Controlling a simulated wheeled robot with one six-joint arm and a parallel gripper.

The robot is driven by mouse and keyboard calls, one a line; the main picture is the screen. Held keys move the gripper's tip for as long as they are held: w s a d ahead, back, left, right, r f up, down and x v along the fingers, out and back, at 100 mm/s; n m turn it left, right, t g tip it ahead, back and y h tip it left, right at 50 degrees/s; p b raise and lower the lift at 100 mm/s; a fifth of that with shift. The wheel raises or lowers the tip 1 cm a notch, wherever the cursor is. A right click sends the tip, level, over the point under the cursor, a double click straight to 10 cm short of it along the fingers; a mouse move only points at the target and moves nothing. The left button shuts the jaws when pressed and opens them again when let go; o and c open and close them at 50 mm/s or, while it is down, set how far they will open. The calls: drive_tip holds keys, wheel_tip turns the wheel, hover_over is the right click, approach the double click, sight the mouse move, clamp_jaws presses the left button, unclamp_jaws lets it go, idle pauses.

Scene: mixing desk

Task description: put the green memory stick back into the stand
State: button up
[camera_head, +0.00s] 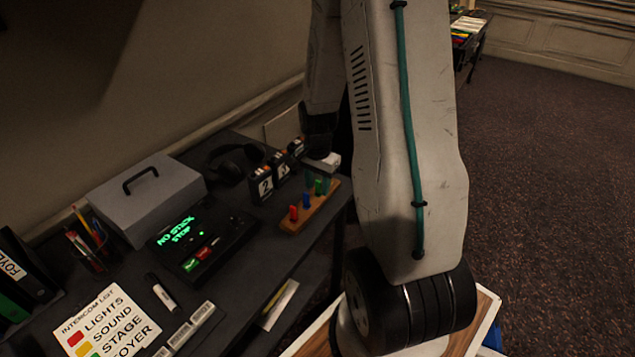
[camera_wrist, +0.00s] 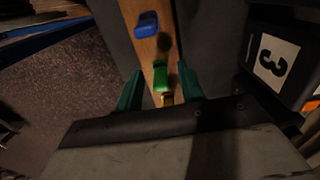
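The green memory stick (camera_head: 319,187) stands upright at the far end of the wooden stand (camera_head: 318,211), and I cannot tell how deep it sits. My gripper (camera_head: 317,181) points down over that end. In the wrist view the green stick (camera_wrist: 160,76) shows between the teal fingers of my gripper (camera_wrist: 161,82), which are open with a gap on each side. A blue stick (camera_head: 306,200) and a red stick (camera_head: 293,213) stand in the nearer part of the stand. A small yellow piece (camera_wrist: 167,100) shows just behind the green stick, partly hidden by my gripper.
Numbered black boxes (camera_head: 264,185) stand close behind the stand. A black device (camera_head: 202,246) left of it shows "NO STICK STOP" in green. A grey cash box (camera_head: 147,197), headphones (camera_head: 237,160) and a label sheet (camera_head: 108,325) lie further left. The desk's edge is close on the right.

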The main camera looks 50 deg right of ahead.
wheel_tip(320, 180, up, 8)
drive_tip(key=shift+f, duration=0.1)
idle(0.6)
drive_tip(key=s+a+r+n+t, duration=0.1)
drive_tip(key=s+a+r+n, duration=1.4)
drive_tip(key=a, duration=0.7)
drive_tip(key=s+r, duration=0.3)
drive_tip(key=r, duration=0.1)
drive_tip(key=shift+s+a+r+n, duration=0.15)
drive_tip(key=shift+s+a+n, duration=0.05)
drive_tip(key=shift+n, duration=0.2)
